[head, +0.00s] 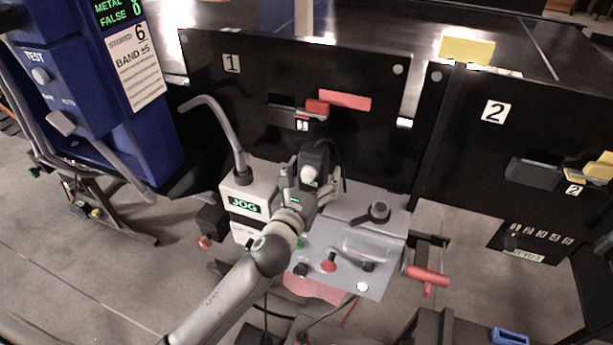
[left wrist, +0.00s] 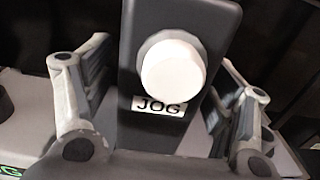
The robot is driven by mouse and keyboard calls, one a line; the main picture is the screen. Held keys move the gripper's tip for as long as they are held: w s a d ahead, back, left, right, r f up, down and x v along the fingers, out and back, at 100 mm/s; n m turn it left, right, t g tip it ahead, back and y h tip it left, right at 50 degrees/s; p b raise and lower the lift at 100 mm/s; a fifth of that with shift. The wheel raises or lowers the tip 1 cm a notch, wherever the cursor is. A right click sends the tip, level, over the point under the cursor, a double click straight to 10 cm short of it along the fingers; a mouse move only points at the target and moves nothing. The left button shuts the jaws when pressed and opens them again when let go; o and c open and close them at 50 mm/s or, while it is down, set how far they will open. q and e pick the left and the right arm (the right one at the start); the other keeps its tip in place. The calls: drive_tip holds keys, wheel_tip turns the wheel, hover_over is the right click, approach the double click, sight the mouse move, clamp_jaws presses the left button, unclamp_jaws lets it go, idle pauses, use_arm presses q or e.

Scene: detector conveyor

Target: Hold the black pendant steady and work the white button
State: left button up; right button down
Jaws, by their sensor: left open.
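The black pendant (head: 317,157) stands upright at the back of the grey control box, with a dark cable at its right. Its white button (head: 309,175) faces me. My left gripper (head: 307,184) is at the pendant, its jaws open. In the left wrist view the pendant (left wrist: 178,28) is between the two open fingers (left wrist: 160,85), one on each side. I cannot tell whether either finger touches it. The white button (left wrist: 172,72) sits above a JOG label (left wrist: 159,106), large and unobstructed there. My right gripper is not in view.
The grey control box (head: 335,260) carries a red button (head: 328,262), a black knob (head: 376,212) and a clear guard. A bent grey hose (head: 222,122) rises at its left. Black panels 1 (head: 230,90) and 2 (head: 470,145) stand behind. A blue cabinet (head: 95,125) is at left.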

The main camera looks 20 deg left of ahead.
use_arm(q)
drive_tip(key=s, duration=1.2)
wheel_tip(320, 180, down, 22)
drive_tip(key=a+n+g, duration=0.2)
drive_tip(key=n+g, duration=0.3)
drive_tip(key=n, duration=0.2)
drive_tip(key=s+a+f+n+g+b, duration=0.15)
drive_tip(key=s+f+n, duration=0.3)
drive_tip(key=f, duration=0.45)
drive_tip(key=s+a+f+n+g, duration=0.1)
drive_tip(key=s+f+n+g, duration=0.3)
drive_tip(key=f, duration=0.4)
drive_tip(key=s+a+f+n+g+b, duration=0.1)
drive_tip(key=s+f+n, duration=0.45)
drive_tip(key=f, duration=0.35)
drive_tip(key=s+f+n+g, duration=0.2)
drive_tip(key=s+f+n, duration=0.4)
drive_tip(key=s, duration=0.6)
drive_tip(key=s+f+n+g, duration=0.3)
drive_tip(key=s+f+n, duration=0.4)
drive_tip(key=s, duration=0.6)
drive_tip(key=shift+a+f+y+b, duration=0.3)
drive_tip(key=shift+a+f, duration=0.15)
drive_tip(key=shift+a+g, duration=0.1)
drive_tip(key=shift+g, duration=0.15)
